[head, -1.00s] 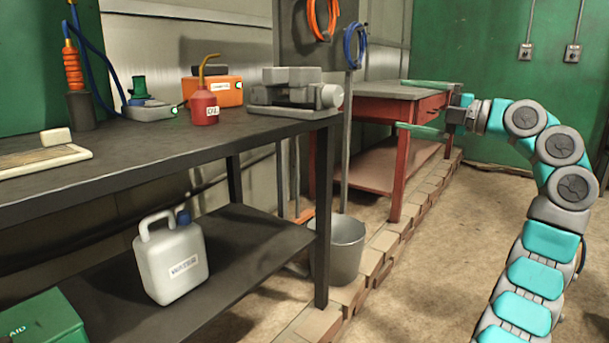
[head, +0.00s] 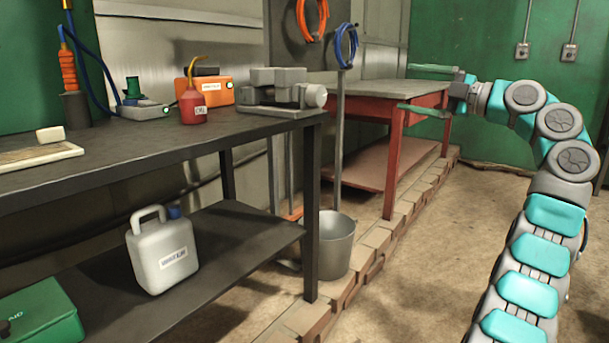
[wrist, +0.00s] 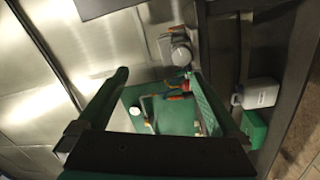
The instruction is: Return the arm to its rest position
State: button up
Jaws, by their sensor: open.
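My gripper (head: 428,90) is at the right in the head view, held in the air with its two green fingers spread wide apart. Nothing is between the fingers. In the head view the fingers overlap the red table behind them; I cannot tell how far apart they are in depth. My segmented turquoise and grey arm rises from the bottom right and bends over to the left. In the wrist view the two fingers frame the workbench side of the room, and the gripper is empty there too.
A grey bucket (head: 331,245) stands by the brick edging. Floor at right is open.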

jog(key=w+a+f+m+g+h+p, duration=0.2)
jog(key=a+m+h, duration=0.1)
jog(key=a+m, duration=0.7)
jog(key=s+a+f+m+g+h+p, duration=0.1)
jog(key=s+a+f+m+g, duration=0.1)
jog(key=s+a+f+m, duration=0.25)
jog(key=s+a+f+m+g+h+p, duration=0.1)
jog(key=s+a+f+m+g+h, duration=0.15)
jog(key=s+f, duration=0.45)
jog(key=s+a+f+m+g+h+p, duration=0.1)
jog(key=s+a+f+m+g, duration=0.15)
jog(key=s+f, duration=0.5)
jog(key=s+d+f+m+g+h, duration=0.1)
jog(key=s+f, duration=0.4)
jog(key=s, duration=0.7)
jog(key=s+d+f+m+g+h+p, duration=0.1)
jog(key=s+d+f+h, duration=0.3)
jog(key=s, duration=0.7)
jog(key=s+d+f+m+g+h, duration=0.2)
jog(key=s+f, duration=0.6)
jog(key=s, duration=0.4)
jog(key=d+m, duration=0.1)
jog(key=d, duration=0.1)
jog(key=shift+s+d+g+p, duration=0.3)
jog(key=shift+d+g+p, duration=0.05)
jog(key=shift+d+g, duration=0.05)
